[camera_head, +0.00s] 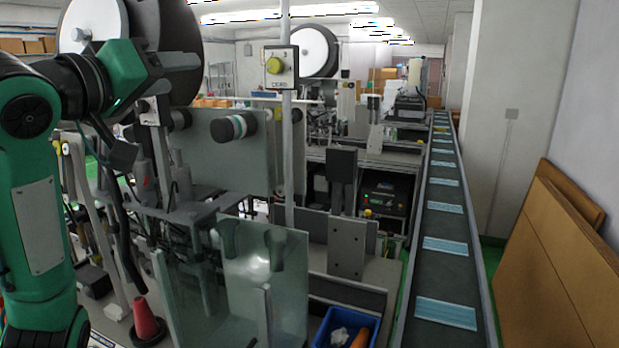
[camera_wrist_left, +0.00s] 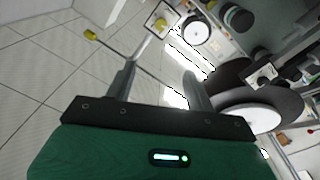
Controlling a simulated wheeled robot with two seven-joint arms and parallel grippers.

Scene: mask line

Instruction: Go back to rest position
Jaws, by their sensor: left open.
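My left arm, green and black, comes in from the left in the head view. It is raised, with its left gripper (camera_head: 168,70) high in front of the machine's large dark reel (camera_head: 180,28). In the left wrist view the gripper's two grey fingers (camera_wrist_left: 158,85) stand well apart with nothing between them. The gripper is open and empty. The head view hides most of the finger detail against the dark reel. My right gripper is in neither view.
A conveyor (camera_head: 443,270) carries several blue masks (camera_head: 446,312) along the right. A blue bin (camera_head: 345,322) stands at the front beside it. A red cone (camera_head: 146,318) is below the arm. A pole with a yellow-button box (camera_head: 281,67) rises mid-view. Cardboard (camera_head: 550,275) leans at the right wall.

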